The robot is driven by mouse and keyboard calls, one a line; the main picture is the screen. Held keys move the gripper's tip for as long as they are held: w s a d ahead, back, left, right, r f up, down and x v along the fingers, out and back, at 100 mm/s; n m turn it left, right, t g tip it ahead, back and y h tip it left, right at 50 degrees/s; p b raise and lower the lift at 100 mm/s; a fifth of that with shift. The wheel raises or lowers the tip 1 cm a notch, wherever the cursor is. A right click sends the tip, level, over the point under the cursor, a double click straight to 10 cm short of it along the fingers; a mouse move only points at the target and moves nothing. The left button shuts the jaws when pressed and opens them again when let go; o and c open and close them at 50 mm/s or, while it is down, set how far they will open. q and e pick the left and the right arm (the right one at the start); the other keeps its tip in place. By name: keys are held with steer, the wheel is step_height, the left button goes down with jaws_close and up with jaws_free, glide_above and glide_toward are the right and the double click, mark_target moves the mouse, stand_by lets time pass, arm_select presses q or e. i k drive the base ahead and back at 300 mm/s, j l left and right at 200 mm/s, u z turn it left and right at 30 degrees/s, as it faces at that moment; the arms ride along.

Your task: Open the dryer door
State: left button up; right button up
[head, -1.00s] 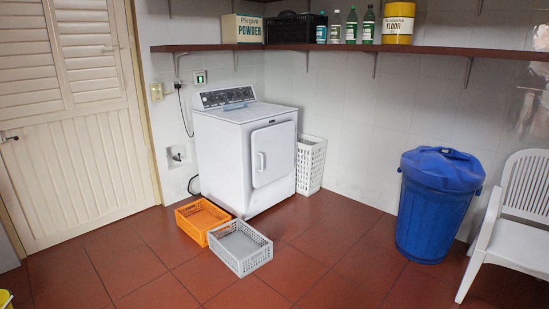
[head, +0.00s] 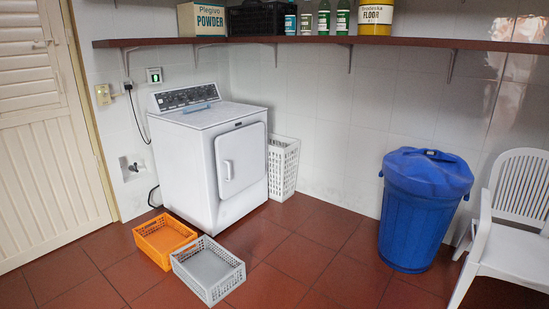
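The white dryer (head: 207,157) stands against the back wall, left of the middle in the head view. Its door (head: 241,160) is on the front face, turned toward the right of the picture, and looks shut. The door has a white vertical handle (head: 228,171) near its left edge. A control panel with dark dials (head: 184,96) runs along the top back. Neither of my grippers shows in the head view.
An orange crate (head: 140,238) and a grey crate (head: 212,293) lie on the floor before the dryer. A white basket (head: 284,168) stands right of it. A blue bin (head: 424,215) and white chair (head: 512,245) are at right. The red floor between is clear.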

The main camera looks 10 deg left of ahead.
mark_target(239, 153)
steer(key=i+u, duration=0.15)
steer(key=i, duration=1.05)
steer(key=i+l+u, duration=0.15)
steer(key=i, duration=1)
